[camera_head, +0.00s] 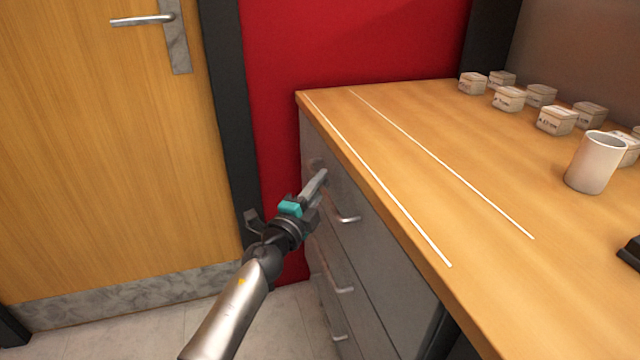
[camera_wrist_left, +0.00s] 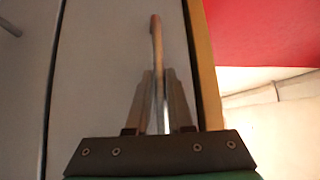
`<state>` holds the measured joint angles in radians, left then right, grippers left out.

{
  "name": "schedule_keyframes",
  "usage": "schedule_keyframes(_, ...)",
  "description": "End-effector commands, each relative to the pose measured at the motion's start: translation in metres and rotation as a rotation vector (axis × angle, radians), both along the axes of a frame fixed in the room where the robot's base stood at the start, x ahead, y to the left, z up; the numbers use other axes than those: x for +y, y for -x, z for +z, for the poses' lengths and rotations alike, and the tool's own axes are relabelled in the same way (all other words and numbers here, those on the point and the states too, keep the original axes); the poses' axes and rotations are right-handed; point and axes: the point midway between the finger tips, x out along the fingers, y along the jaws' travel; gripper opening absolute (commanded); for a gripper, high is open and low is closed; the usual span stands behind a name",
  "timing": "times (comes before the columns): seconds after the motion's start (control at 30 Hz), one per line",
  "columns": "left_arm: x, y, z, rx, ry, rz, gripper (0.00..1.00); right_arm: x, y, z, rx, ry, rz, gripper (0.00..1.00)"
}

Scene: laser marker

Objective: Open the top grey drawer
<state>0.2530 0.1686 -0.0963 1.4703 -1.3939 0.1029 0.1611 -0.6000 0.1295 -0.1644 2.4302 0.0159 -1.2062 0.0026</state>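The top grey drawer (camera_head: 375,233) is the uppermost front under the wooden counter and appears closed. Its curved metal handle (camera_head: 347,219) is partly hidden behind my left gripper (camera_head: 317,186) in the head view. In the left wrist view the handle (camera_wrist_left: 157,50) runs upright in the picture between the two fingers of my left gripper (camera_wrist_left: 159,100). The fingers lie close on both sides of it, with hardly any gap visible, and look shut on it. My right gripper is in neither view.
Lower drawers with handles (camera_head: 343,290) sit below. The wooden counter (camera_head: 440,150) carries a white mug (camera_head: 595,163) and several small boxes (camera_head: 509,99) at the right. A wooden door (camera_head: 100,150) and a red wall (camera_head: 340,45) stand behind. Floor (camera_head: 150,325) is clear at lower left.

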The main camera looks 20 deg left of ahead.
Motion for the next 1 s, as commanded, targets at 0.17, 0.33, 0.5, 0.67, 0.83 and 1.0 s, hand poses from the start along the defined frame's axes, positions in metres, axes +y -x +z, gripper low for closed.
schedule_keyframes(0.17,0.0001,0.0000,0.0001,0.000,0.000,0.000,0.00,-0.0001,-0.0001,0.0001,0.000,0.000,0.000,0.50)
schedule_keyframes(0.33,0.0002,-0.0001,0.0002,0.000,0.000,0.000,0.00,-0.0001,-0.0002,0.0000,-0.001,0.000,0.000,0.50)
schedule_keyframes(0.5,0.0003,-0.0001,0.0003,0.000,-0.001,0.000,0.00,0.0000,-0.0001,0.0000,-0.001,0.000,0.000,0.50)
schedule_keyframes(0.67,0.0003,-0.0002,0.0004,-0.001,-0.001,0.000,0.00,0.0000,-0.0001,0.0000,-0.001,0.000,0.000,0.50)
schedule_keyframes(0.83,0.0004,-0.0003,0.0006,-0.001,-0.001,0.000,0.00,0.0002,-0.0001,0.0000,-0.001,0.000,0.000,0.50)
schedule_keyframes(1.0,0.0005,-0.0003,0.0007,-0.001,-0.001,0.000,0.00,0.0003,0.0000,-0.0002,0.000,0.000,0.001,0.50)
